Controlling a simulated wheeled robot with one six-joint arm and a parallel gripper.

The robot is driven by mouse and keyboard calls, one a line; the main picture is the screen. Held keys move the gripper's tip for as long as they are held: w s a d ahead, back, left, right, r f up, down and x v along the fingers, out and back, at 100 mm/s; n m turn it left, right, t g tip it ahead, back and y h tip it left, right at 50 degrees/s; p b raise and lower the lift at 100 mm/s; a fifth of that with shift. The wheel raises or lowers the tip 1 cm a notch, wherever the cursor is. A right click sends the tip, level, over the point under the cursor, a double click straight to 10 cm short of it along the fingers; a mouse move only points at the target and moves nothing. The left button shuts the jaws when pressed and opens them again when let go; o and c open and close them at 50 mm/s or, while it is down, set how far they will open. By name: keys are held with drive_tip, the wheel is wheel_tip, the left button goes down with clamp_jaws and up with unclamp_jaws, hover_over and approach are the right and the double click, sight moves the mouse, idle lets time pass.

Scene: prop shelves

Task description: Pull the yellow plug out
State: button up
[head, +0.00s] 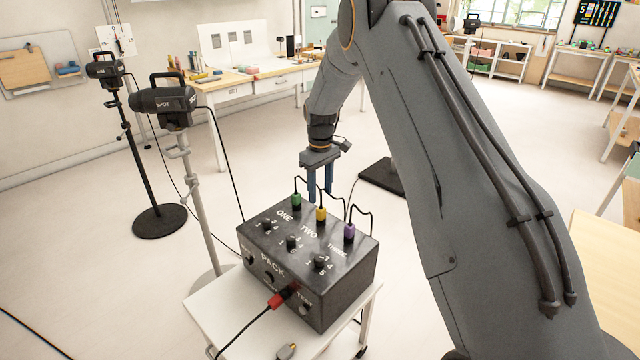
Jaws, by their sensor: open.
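The yellow plug (320,215) stands upright in the top of the dark grey pack (340,278), in the column marked TWO. A green plug (296,200) is on its left and a purple plug (349,231) on its right. A black cable rises from each plug area. My gripper (320,192) points down with its blue fingers just above and behind the yellow plug in the head view. It is open, and I see nothing held. Whether the fingers are around the yellow plug or short of it, I cannot tell.
The pack stands on a white cart (215,308). A red plug (275,300) with a cable is in its front, and a loose grey connector (286,351) lies on the cart. Lamp stands (188,160) rise at left. A workbench (240,80) is behind.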

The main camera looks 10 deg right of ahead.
sight(319, 207)
drive_tip(key=shift+w+f, duration=0.3)
drive_tip(key=shift+w, duration=0.25)
drive_tip(key=shift+f+p, duration=1.45)
drive_tip(key=shift+f, duration=2.45)
drive_tip(key=c, duration=1.1)
clamp_jaws()
drive_tip(key=shift+r, duration=0.65)
drive_tip(key=shift+r+b, duration=0.3)
drive_tip(key=shift+r, duration=0.05)
drive_tip(key=shift+w+r, duration=0.1)
